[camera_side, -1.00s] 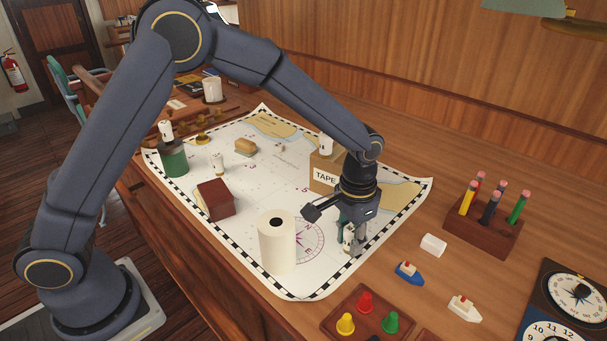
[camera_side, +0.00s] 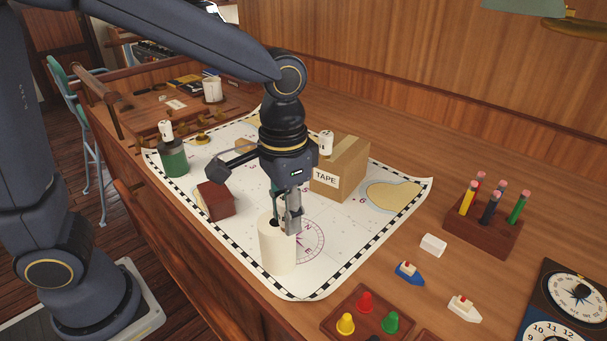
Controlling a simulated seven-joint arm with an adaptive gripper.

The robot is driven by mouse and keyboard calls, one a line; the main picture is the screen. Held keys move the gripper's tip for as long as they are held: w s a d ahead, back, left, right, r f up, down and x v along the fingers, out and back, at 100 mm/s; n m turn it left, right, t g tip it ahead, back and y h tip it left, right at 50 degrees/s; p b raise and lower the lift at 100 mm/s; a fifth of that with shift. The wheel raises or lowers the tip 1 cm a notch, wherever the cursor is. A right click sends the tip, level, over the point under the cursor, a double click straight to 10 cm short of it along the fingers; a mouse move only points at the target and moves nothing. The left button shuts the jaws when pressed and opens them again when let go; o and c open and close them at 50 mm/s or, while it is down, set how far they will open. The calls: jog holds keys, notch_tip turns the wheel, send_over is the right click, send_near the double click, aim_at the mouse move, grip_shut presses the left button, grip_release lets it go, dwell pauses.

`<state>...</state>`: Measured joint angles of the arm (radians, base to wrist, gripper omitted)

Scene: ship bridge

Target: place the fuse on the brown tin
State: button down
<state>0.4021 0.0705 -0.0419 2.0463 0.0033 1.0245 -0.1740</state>
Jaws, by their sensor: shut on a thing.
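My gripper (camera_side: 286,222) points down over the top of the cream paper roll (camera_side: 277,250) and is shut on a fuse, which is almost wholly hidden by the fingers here. I cannot tell whether the fingers touch the roll. Another white fuse-like cylinder (camera_side: 166,130) stands on a green tin (camera_side: 173,160), and one more (camera_side: 326,142) stands by the cardboard box.
The cardboard TAPE box (camera_side: 340,170) stands right of my gripper on the chart (camera_side: 345,222). A pencil block (camera_side: 482,232), small boats (camera_side: 409,273) and a peg tray (camera_side: 340,310) lie to the right and front. The right part of the chart is clear.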

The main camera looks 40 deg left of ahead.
jog(key=s+a+r+n, duration=0.3)
jog(key=s+a+n, duration=0.25)
jog(key=a, duration=0.55)
jog(key=s+a+r+n, duration=0.35)
jog(key=s+a, duration=0.35)
jog(key=a, duration=0.4)
jog(key=n, duration=0.1)
send_over(214, 191)
jog(key=s, duration=0.1)
jog(key=f, duration=0.9)
jog(key=shift+d, duration=0.2)
jog(key=shift+w+a+f, duration=0.15)
jog(key=shift+w+f, duration=0.25)
jog(key=shift+f, duration=0.2)
jog(key=shift+w+f, duration=0.1)
jog(key=shift+f, duration=1.5)
jog(key=shift+f, duration=0.1)
